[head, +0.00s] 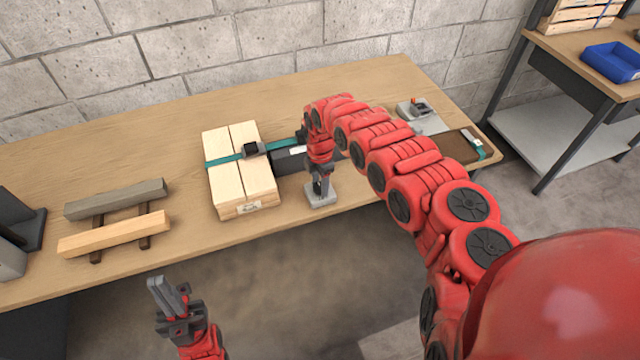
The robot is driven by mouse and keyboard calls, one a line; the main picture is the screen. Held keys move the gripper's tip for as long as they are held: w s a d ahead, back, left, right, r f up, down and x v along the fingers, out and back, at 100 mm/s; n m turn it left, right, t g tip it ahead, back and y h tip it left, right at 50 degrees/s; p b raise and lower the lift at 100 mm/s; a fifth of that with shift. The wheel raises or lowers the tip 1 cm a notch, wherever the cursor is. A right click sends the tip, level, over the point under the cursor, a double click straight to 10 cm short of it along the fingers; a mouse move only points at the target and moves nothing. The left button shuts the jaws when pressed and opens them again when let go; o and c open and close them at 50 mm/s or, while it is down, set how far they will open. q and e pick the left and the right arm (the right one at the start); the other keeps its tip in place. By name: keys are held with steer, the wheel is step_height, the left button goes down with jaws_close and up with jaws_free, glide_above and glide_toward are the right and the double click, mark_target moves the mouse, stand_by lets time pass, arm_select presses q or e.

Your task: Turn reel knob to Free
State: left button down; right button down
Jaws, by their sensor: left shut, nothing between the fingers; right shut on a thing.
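My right gripper (320,186) points down at a small light grey block (321,198) at the front edge of the workbench. It is shut on a small part at the top of this block. The fingers hide that part, so I cannot tell if it is the reel knob or which way it is set. A dark housing (290,160) beside it, partly behind my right arm, has a teal strap (224,161) leading left over a wooden stack (244,184). My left gripper (160,287) is shut and empty, in front of the bench at lower left.
Two wooden bars (115,235) lie on cross-pieces at the left of the bench (150,120). My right arm crosses the bench's right half. The back left is clear.

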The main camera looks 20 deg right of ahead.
mark_target(320, 186)
stand_by(0.5)
steer(key=shift+c, duration=1.5)
jaws_free()
step_height(320, 186, up, 17)
steer(key=b, duration=0.3)
steer(key=shift+r, duration=0.15)
